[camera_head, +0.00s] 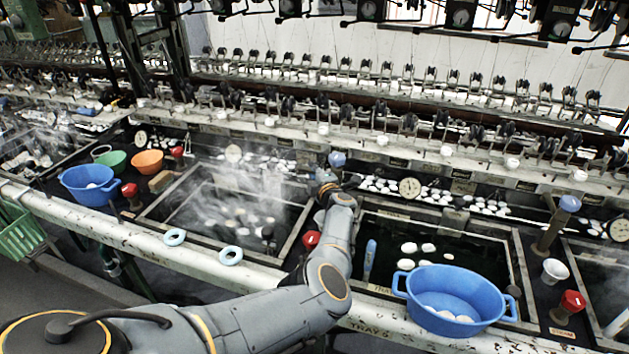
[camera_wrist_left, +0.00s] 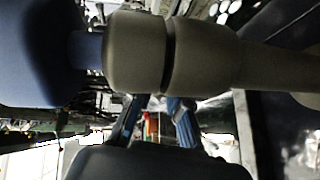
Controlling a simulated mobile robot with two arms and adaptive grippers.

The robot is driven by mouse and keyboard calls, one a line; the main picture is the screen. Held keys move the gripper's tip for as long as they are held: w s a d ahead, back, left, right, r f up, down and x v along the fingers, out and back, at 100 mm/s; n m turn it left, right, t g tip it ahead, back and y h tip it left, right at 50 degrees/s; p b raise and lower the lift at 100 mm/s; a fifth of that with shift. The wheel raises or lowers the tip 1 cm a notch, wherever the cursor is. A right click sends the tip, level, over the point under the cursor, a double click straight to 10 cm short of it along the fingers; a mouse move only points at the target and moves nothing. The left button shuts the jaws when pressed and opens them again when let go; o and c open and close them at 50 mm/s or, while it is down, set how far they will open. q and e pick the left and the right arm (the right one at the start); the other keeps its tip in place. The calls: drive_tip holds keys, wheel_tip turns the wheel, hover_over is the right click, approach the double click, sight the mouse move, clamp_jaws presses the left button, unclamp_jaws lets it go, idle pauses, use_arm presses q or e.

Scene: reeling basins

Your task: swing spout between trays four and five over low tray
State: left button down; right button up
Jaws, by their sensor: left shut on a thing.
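The spout's blue knob (camera_head: 337,158) shows at the back of the divider between the steaming left tray (camera_head: 152,212) and the dark right tray (camera_head: 515,262). My left gripper (camera_head: 328,182) is at the spout just below this knob, shut on it; the arm hides most of the spout. In the left wrist view the blue knob (camera_wrist_left: 35,55) and the thick grey-brown spout body (camera_wrist_left: 205,62) lie close across the picture, with the gripper fingers (camera_wrist_left: 155,112) against it. I cannot tell which way the outlet points or which tray is low. My right gripper is out of view.
A blue basin (camera_head: 455,284) sits on the front of the right tray. Two pale blue rings (camera_head: 175,237) lie on the front ledge. Red knobs (camera_head: 311,239) stand along the dividers. Another blue-knobbed spout (camera_head: 569,203) and a white cup (camera_head: 554,271) are at right.

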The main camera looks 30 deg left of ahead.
use_arm(q)
drive_tip(key=shift+s+n+g+y+b, duration=0.25)
drive_tip(key=shift+n+g+y+b, duration=0.15)
drive_tip(key=shift+n+g+b, duration=0.15)
drive_tip(key=shift+s+n+g+y+b, duration=0.25)
drive_tip(key=shift+n+g+y+b, duration=0.1)
drive_tip(key=shift+g, duration=0.2)
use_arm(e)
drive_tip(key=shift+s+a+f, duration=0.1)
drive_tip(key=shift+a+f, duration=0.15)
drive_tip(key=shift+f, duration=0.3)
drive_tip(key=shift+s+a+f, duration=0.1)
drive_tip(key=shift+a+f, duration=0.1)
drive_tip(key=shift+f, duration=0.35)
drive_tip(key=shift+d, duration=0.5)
use_arm(q)
drive_tip(key=c, duration=1.3)
unclamp_jaws()
